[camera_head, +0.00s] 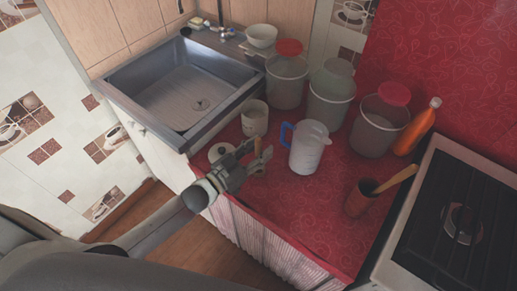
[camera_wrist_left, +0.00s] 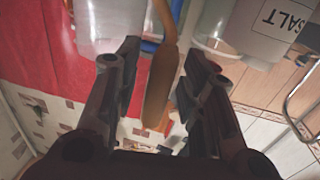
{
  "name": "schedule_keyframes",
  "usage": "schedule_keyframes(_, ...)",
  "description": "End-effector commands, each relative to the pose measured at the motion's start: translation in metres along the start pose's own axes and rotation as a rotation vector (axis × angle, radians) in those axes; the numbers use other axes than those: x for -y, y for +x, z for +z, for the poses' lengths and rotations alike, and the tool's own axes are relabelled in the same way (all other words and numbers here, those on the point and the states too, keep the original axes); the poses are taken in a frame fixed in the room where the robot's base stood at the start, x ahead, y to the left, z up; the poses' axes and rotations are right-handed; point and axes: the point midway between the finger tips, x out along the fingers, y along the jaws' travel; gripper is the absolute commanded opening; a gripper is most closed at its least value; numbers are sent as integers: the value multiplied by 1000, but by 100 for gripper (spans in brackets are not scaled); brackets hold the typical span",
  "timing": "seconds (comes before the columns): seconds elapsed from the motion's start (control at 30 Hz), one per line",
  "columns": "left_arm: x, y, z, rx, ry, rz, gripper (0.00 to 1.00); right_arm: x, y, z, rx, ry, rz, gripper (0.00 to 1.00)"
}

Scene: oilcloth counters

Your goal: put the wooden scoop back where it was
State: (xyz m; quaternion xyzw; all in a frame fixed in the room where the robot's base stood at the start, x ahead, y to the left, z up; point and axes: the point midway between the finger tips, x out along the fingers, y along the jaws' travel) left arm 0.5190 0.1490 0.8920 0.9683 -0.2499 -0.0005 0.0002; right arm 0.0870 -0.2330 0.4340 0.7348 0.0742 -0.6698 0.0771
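The wooden scoop (camera_wrist_left: 158,90) is between the two fingers of my left gripper (camera_wrist_left: 158,70) in the left wrist view, its narrow curved end away from the palm. In the head view my left gripper (camera_head: 254,160) is above the front edge of the red counter, left of the measuring jug, with the brown scoop (camera_head: 264,160) at its fingers. My right gripper is in neither view.
A clear jug with a blue handle (camera_head: 308,147) stands right of the gripper. A white canister (camera_head: 254,118) and a round white vessel (camera_head: 221,153) are close by. A brown cup (camera_head: 360,197) holds a wooden utensil (camera_head: 396,179) near the stove (camera_head: 455,220). Front counter is clear.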

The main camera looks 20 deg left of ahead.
Motion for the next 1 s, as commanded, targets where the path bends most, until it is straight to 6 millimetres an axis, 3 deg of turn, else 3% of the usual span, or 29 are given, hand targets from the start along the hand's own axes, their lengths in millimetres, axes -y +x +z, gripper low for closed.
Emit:
schedule_keyframes(0.27,0,-4,-2,2,0,0,37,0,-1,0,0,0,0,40)
schedule_keyframes(0.7,0,-80,0,4,0,0,37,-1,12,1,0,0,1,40)
schedule_keyframes(1.0,0,-115,-2,2,0,-1,37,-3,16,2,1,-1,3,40)
